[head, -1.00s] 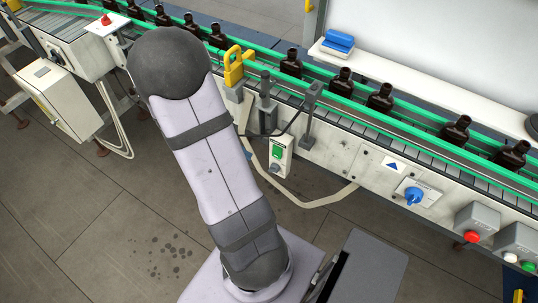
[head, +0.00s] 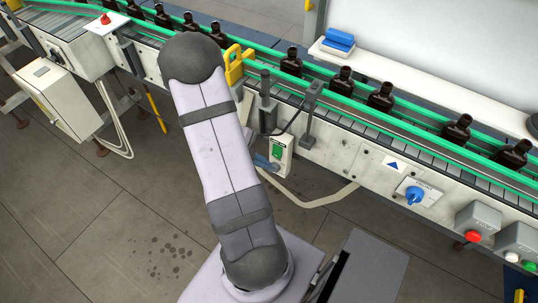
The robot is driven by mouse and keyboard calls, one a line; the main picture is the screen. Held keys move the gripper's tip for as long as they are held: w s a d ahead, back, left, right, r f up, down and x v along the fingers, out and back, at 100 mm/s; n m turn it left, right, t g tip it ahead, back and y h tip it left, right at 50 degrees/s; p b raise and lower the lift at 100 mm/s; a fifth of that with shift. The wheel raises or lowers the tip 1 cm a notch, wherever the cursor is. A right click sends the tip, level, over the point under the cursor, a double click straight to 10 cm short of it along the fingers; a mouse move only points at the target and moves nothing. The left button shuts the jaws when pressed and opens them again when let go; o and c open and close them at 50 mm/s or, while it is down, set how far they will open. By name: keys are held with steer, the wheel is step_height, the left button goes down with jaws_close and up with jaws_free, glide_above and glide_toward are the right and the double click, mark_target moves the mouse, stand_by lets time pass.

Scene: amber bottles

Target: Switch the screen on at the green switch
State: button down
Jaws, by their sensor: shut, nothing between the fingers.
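The green switch (head: 276,150) sits on a small white box on the front of the conveyor, right of my arm. A large pale panel (head: 450,55) stands behind the conveyor at the upper right; I cannot tell whether it is the screen. My arm hides most of my gripper (head: 265,162). Only a small blue-grey end part shows past the arm's right side, at the lower left of the switch box. It looks close to the box, but I cannot tell whether it touches. Nothing is seen held.
Amber bottles (head: 380,97) stand in a row between green rails. A yellow padlock-like piece (head: 234,66) and dark posts (head: 310,112) rise near the switch. A blue knob (head: 414,195), a red button (head: 473,236) and a green button (head: 529,266) lie to the right. A hose hangs below.

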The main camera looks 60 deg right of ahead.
mark_target(277, 152)
steer(key=shift+w+d+p, duration=0.1)
steer(key=shift+d+p, duration=0.25)
steer(key=shift+d, duration=1.5)
steer(key=shift+f, duration=0.1)
steer(key=shift+d+p, duration=0.2)
steer(key=shift+p, duration=0.2)
